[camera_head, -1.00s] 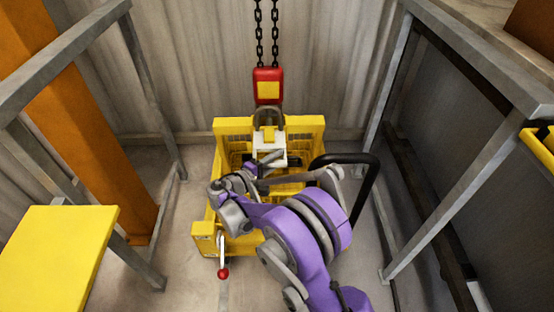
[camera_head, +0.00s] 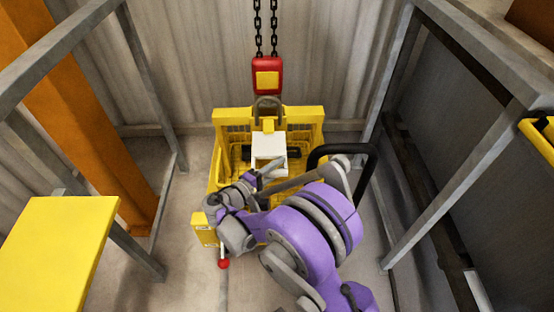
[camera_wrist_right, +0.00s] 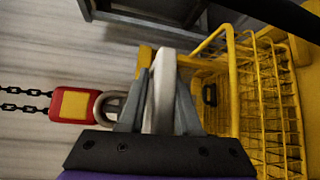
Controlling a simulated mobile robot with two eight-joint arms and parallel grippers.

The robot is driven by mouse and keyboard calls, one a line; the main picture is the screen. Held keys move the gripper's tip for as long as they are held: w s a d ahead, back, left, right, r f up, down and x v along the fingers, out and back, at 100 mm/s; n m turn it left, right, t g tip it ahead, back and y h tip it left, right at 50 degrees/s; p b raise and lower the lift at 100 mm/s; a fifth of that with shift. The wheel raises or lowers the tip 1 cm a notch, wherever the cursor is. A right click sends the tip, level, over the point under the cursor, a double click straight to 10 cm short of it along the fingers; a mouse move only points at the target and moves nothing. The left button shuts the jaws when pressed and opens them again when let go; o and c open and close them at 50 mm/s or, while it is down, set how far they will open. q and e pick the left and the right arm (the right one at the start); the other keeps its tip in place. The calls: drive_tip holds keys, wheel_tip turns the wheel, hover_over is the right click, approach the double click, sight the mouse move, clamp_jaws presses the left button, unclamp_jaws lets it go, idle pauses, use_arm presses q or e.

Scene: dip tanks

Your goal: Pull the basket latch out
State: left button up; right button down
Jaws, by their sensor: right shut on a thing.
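The yellow basket (camera_head: 222,150) stands on the floor under a chain hoist. A white block-like piece (camera_head: 268,146), apparently the basket latch, shows at its middle, below the grey hook. My right gripper (camera_head: 270,166) reaches it from the front. In the right wrist view the gripper's grey fingers (camera_wrist_right: 158,100) are shut on the pale latch (camera_wrist_right: 164,75), whose end rises between them. The yellow basket wires (camera_wrist_right: 265,100) are to the right there. My purple right arm hides part of the basket's front. My left gripper is not in view.
A red hook block (camera_head: 267,76) hangs on chains over the basket, with a grey hook (camera_head: 267,107) below it. A red-tipped lever (camera_head: 223,264) is at the basket's front left. Grey railings (camera_head: 140,90) flank both sides. A yellow panel (camera_head: 58,250) is at lower left.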

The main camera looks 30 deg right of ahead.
drive_tip(key=shift+a+f, duration=0.1)
drive_tip(key=shift+f, duration=0.15)
drive_tip(key=c, duration=0.7)
unclamp_jaws()
drive_tip(key=shift+w, duration=0.1)
drive_tip(key=shift+c, duration=0.2)
drive_tip(key=p+v, duration=0.1)
drive_tip(key=v, duration=0.9)
drive_tip(key=shift+a+r+p, duration=0.2)
drive_tip(key=shift+a+p, duration=0.1)
